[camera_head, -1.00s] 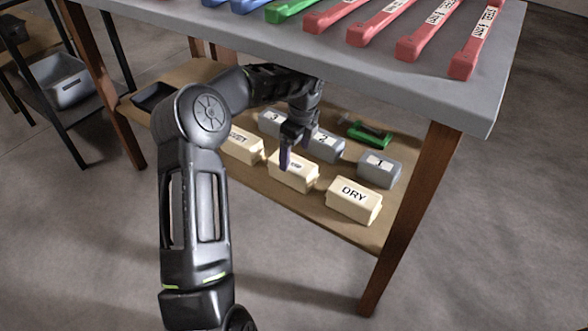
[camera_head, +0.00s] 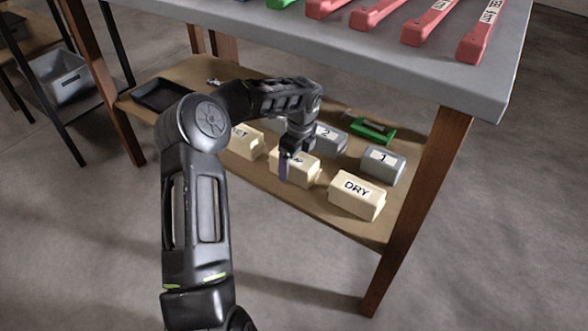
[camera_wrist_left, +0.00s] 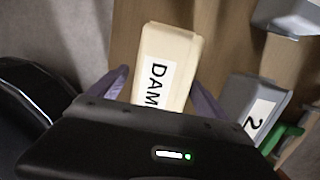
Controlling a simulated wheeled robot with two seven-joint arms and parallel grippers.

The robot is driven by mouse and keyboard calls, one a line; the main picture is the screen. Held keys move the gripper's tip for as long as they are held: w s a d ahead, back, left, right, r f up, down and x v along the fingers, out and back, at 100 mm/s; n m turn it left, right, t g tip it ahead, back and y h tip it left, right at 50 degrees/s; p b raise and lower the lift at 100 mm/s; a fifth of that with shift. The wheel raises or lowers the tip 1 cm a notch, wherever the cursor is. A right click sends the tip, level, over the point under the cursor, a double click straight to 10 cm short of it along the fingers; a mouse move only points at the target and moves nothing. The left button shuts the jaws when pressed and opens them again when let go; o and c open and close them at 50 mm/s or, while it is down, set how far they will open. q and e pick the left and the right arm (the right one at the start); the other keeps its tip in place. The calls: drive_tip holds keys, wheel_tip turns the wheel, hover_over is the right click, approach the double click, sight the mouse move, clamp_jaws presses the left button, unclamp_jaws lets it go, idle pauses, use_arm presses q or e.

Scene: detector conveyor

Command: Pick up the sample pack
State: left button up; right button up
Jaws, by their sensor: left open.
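A cream box (camera_wrist_left: 172,48) with a white label reading "DAM", the rest of the label hidden, lies between the two purple fingers of my left gripper (camera_wrist_left: 158,88) in the left wrist view. The fingers are open, one on each side of the box, and I cannot tell if they touch it. In the head view the same middle cream box (camera_head: 304,171) sits on the lower shelf, with my left gripper (camera_head: 287,165) over it and partly covering its label. My right gripper is not in view. Which box is the sample pack is not marked.
A cream DRY box (camera_head: 357,195) stands to the right and another cream box (camera_head: 246,143) to the left. Grey boxes 1 (camera_head: 381,166) and 2 (camera_head: 328,140) and a green item (camera_head: 373,131) lie behind. The grey tabletop (camera_head: 470,85) overhangs the shelf (camera_head: 330,218).

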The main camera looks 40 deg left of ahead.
use_arm(q)
drive_tip(key=shift+f, duration=0.35)
idle(0.3)
drive_tip(key=shift+r, duration=0.1)
clamp_jaws()
idle(0.8)
